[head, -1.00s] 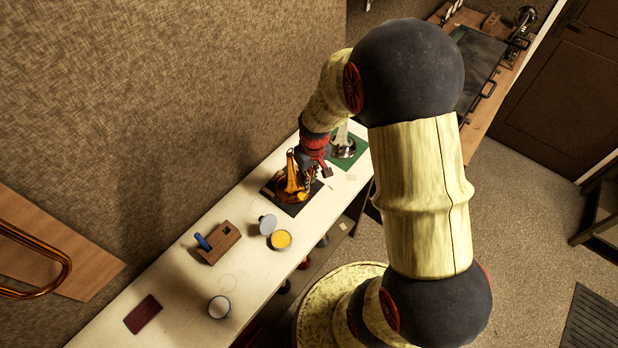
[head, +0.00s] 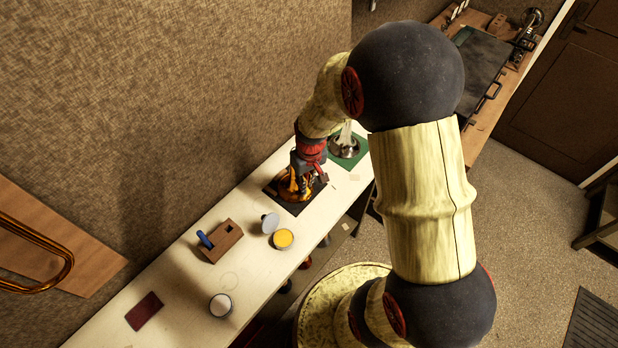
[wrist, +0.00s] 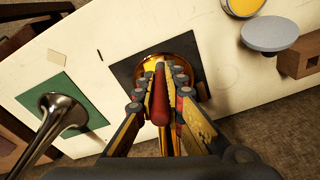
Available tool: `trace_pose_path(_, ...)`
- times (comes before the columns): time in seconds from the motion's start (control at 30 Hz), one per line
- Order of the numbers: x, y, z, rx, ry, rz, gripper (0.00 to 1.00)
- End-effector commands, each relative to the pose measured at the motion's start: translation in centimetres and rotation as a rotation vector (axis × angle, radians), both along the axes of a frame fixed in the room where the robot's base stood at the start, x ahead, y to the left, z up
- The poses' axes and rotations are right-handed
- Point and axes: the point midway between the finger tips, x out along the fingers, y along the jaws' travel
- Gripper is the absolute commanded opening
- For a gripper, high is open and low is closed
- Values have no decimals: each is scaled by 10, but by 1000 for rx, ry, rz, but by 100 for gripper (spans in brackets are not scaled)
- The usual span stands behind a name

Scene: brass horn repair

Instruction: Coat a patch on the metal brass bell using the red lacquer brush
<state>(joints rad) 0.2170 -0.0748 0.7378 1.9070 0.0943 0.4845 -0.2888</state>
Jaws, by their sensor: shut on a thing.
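The brass bell (head: 286,193) stands on a black mat (head: 295,208) on the white bench, partly covered by my gripper (head: 304,180). In the wrist view the bell's golden rim (wrist: 190,68) shows behind my gripper (wrist: 161,88). My gripper is shut on the red lacquer brush (wrist: 160,98), with its red handle between the fingers. The gripper and brush are over the bell. The brush's tip is hidden, so I cannot tell whether it touches the brass.
A silver bell (wrist: 60,104) stands on a green mat (wrist: 72,86) beside the black one. An open yellow tin (head: 283,238), a grey disc (head: 269,221), a wooden block (head: 222,242) with a blue handle (head: 204,239), a white-topped tin (head: 220,304) and a dark red pad (head: 145,311) occupy the near bench.

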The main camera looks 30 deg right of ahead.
Motion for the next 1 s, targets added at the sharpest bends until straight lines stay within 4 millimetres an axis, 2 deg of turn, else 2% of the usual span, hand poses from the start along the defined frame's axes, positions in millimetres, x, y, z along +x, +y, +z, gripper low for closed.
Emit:
trace_pose_path(0.2,-5,15,1,0,-1,1,0)
trace_pose_path(0.37,-5,17,0,0,-1,-1,0)
trace_pose_path(1.0,9,-21,-1,0,-1,-2,0)
